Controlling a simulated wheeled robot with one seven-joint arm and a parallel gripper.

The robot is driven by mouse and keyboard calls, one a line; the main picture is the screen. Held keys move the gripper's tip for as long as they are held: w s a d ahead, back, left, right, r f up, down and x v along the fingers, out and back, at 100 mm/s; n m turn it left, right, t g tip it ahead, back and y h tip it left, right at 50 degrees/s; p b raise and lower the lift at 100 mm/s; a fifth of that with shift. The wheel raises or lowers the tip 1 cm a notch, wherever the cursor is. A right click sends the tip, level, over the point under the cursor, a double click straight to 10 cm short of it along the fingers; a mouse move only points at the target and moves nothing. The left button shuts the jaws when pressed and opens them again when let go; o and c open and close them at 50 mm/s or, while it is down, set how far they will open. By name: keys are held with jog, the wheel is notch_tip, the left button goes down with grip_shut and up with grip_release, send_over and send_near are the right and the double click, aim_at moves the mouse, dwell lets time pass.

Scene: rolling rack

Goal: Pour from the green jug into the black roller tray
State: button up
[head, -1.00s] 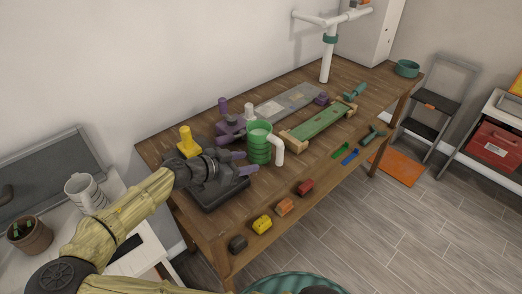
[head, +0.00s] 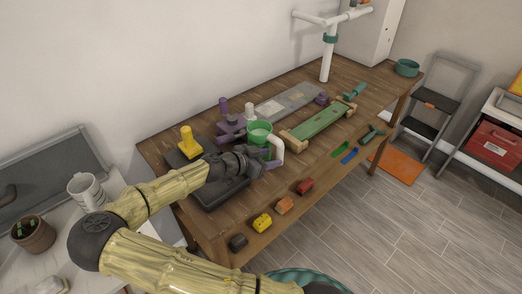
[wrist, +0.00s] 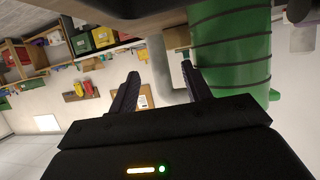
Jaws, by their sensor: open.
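The green jug (head: 259,132) stands upright on the wooden workbench, partly hidden behind my gripper in the head view. Its pale handle (head: 278,148) faces right. My gripper (head: 271,160) is open at the handle. In the wrist view the ribbed green jug (wrist: 232,45) is at upper right, and the handle (wrist: 160,65) shows between the two open fingers (wrist: 161,78). Whether a finger touches it I cannot tell. The black roller tray (head: 220,196) lies on the bench's near left part, under my wrist and partly hidden by it.
A yellow-handled tool (head: 188,142) and a purple clamp-like thing (head: 228,124) stand behind the tray. A green board with wooden ends (head: 318,121) lies right of the jug. A white mug (head: 86,190) is at left.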

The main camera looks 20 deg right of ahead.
aim_at(277, 156)
jog(key=x, duration=0.5)
jog(key=shift+p, duration=0.35)
jog(key=shift+c, duration=0.2)
grip_shut()
